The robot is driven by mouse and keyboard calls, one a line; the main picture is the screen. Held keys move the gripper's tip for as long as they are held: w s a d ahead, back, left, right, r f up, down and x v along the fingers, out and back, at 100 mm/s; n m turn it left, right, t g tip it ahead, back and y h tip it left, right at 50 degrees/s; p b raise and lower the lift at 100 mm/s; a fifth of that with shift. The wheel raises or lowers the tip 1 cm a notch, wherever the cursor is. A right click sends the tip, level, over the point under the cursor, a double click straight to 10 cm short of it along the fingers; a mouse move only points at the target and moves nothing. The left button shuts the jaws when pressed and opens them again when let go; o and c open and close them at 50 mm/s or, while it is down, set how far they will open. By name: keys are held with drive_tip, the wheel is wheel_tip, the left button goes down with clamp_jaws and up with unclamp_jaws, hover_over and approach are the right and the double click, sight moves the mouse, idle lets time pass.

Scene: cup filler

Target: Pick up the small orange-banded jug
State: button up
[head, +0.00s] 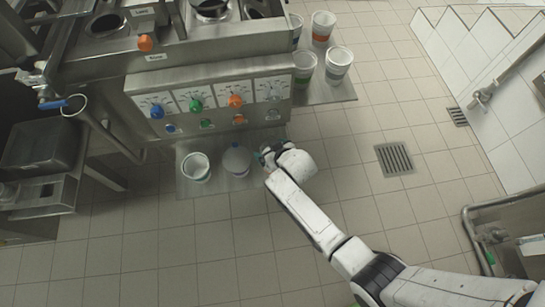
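A white jug with an orange band (322,28) stands upright on the side shelf right of the filling machine, towards its back. My gripper (262,156) is far from it, low in front of the machine, beside a grey, closed-looking round container (237,161). The fingers are small and partly hidden by my white wrist, so I cannot tell if they are open or touch that container.
On the side shelf (318,94) stand a green-banded jug (303,68), a blue-grey-banded jug (338,64) and a partly hidden one (296,30). An open white jug (196,168) stands on the lower shelf under the machine (215,75). The tiled floor is clear.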

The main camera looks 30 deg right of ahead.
drive_tip(key=c, duration=0.7)
drive_tip(key=shift+c, duration=0.2)
wheel_tip(320, 180, up, 3)
drive_tip(key=shift+r+p, duration=0.1)
drive_tip(key=shift+p, duration=0.35)
drive_tip(key=v, duration=0.4)
drive_tip(key=a+p+v, duration=0.1)
drive_tip(key=v, duration=0.2)
drive_tip(key=shift+w+a+r, duration=0.1)
drive_tip(key=shift+w+r, duration=0.1)
drive_tip(key=shift+r, duration=0.1)
drive_tip(key=s+a+r, duration=0.1)
drive_tip(key=s+r, duration=0.3)
drive_tip(key=s, duration=0.5)
drive_tip(key=shift+a+r, duration=0.2)
drive_tip(key=shift+a, duration=0.2)
